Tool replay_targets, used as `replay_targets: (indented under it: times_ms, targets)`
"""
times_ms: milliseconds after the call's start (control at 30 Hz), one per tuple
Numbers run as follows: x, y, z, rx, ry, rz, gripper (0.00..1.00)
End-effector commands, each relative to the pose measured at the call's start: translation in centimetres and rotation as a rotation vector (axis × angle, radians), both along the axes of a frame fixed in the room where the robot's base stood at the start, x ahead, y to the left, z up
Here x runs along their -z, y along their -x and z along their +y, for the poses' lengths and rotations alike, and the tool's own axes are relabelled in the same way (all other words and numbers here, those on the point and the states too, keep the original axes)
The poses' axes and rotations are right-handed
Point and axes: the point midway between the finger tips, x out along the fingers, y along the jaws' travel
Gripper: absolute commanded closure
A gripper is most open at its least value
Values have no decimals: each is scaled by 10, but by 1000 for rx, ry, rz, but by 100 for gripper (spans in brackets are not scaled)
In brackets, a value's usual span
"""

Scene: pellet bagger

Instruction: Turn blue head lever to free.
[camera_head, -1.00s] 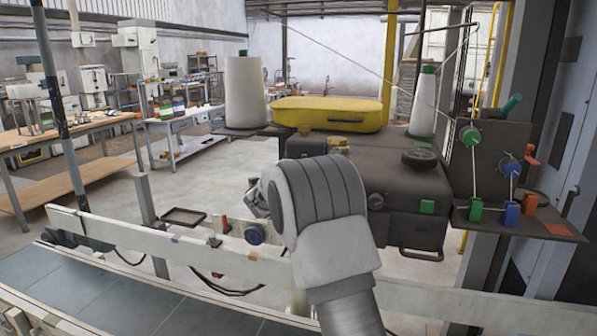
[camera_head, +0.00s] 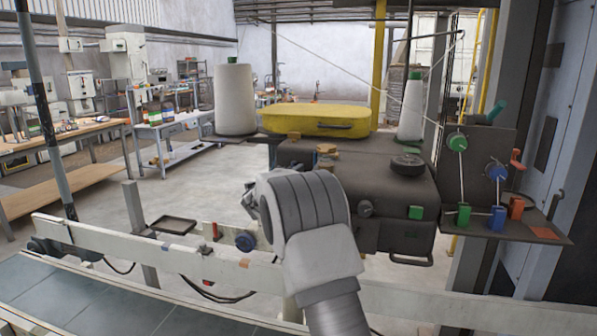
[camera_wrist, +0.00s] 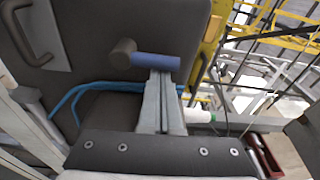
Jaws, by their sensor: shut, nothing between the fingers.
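The blue lever (camera_wrist: 155,61) shows in the wrist view as a short blue bar, lying nearly level in the picture. Its left end joins a grey-brown round hub (camera_wrist: 123,52) on a dark housing. My gripper (camera_wrist: 161,74) is shut with nothing in it. Its fingertips are just below the middle of the bar, touching or very close; I cannot tell which. In the head view my wrist hides the gripper, and I cannot make out this lever on the dark machine head (camera_head: 390,190).
Blue hoses (camera_wrist: 70,100) run beside the fingers, and a bent handle (camera_wrist: 30,32) is at upper left. In the head view, a white rail (camera_head: 130,238) crosses in front.

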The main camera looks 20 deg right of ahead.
Motion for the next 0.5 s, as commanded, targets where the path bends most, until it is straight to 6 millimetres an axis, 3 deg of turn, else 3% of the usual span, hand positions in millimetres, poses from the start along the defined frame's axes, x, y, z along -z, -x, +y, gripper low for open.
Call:
replay_targets:
  times_ms: [500]
  targets:
    - [-1, -2, 3, 0, 69, 47, 100]
